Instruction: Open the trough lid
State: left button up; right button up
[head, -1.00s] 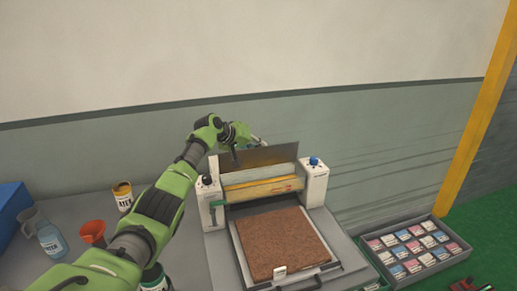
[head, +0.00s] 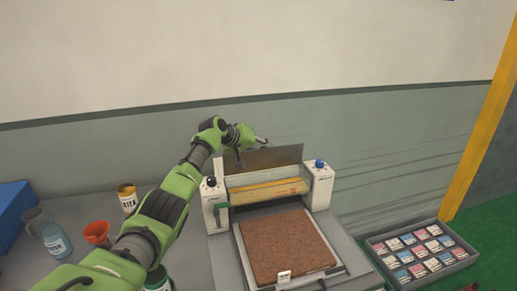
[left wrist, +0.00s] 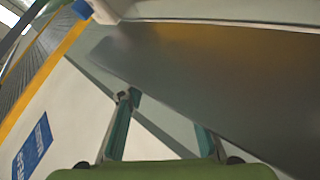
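The trough lid (head: 276,158) is a thin grey panel standing raised at the back of the trough on the press-like machine. In the left wrist view the lid (left wrist: 230,85) fills much of the right side as a dark grey sheet. My left gripper (head: 262,142) is at the lid's upper edge, behind or beside it. Its two fingers are spread apart in the left wrist view (left wrist: 165,115), with nothing clearly held between them. Whether a finger touches the lid cannot be told. The trough (head: 265,182) shows a pale interior and a yellow front strip. My right gripper is not in view.
White end posts with a black knob (head: 212,182) and a blue knob (head: 320,164) flank the trough. A brown mat (head: 285,245) lies in front. An orange funnel (head: 97,233), a bottle (head: 56,241) and a jar (head: 127,197) stand left. A tray of packets (head: 374,245) sits right.

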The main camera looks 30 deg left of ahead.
pick_arm(q)
jog(key=v, duration=1.1)
jog(key=shift+s+a+r, duration=0.2)
jog(key=shift+s, duration=0.1)
